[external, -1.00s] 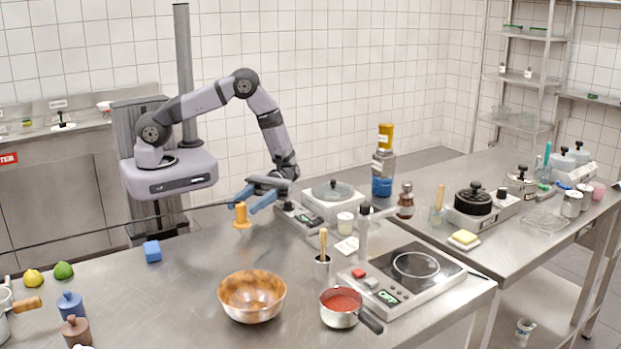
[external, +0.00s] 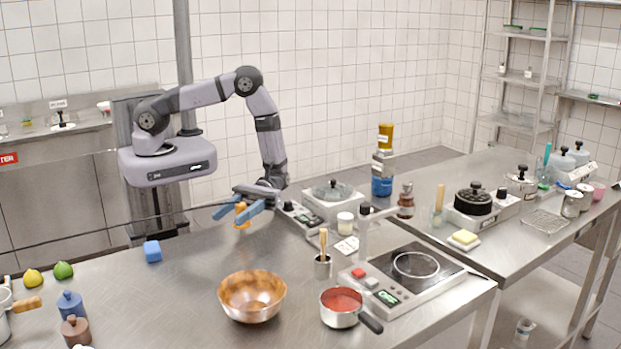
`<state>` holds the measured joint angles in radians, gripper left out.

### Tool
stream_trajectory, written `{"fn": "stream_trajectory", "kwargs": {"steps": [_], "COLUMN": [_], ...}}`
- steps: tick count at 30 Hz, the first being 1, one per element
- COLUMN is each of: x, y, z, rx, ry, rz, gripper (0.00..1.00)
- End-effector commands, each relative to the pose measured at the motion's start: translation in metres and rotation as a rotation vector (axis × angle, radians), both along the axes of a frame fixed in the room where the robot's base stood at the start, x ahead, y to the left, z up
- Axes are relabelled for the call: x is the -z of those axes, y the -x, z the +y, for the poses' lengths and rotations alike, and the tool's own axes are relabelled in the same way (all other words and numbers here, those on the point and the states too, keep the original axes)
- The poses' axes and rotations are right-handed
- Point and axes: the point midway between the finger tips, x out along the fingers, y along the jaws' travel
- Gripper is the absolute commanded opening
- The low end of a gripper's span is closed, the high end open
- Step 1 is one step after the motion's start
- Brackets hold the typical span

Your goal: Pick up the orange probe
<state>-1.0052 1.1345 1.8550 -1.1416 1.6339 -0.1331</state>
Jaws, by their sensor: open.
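The orange probe (external: 242,217) stands upright on the steel counter in front of my arm, in the external view. My gripper (external: 233,214) is low at the probe, its two blue fingers apart, one to the left and one to the right of the probe's upper part. The jaws are open. The fingers hide part of the probe, and I cannot tell whether either finger touches it.
A blue block (external: 152,251) lies to the left. A copper bowl (external: 252,296) and a red-filled saucepan (external: 341,307) stand nearer the front. The counter between bowl and block is clear.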

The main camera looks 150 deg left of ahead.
Motion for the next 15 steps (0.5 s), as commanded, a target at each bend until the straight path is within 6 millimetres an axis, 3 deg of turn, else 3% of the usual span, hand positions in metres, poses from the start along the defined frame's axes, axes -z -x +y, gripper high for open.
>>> {"fn": "stream_trajectory", "kwargs": {"steps": [2, 7, 15], "x": [0.0002, 0.0000, -0.0003], "y": [0.0001, 0.0001, 0.0002], "z": [0.0002, 0.0004, 0.0005], "rx": [0.000, 0.000, 0.000], "ry": [0.000, 0.000, 0.001], "rz": [0.000, 0.000, -0.001], "gripper": [0.43, 0.03, 0.00]}}
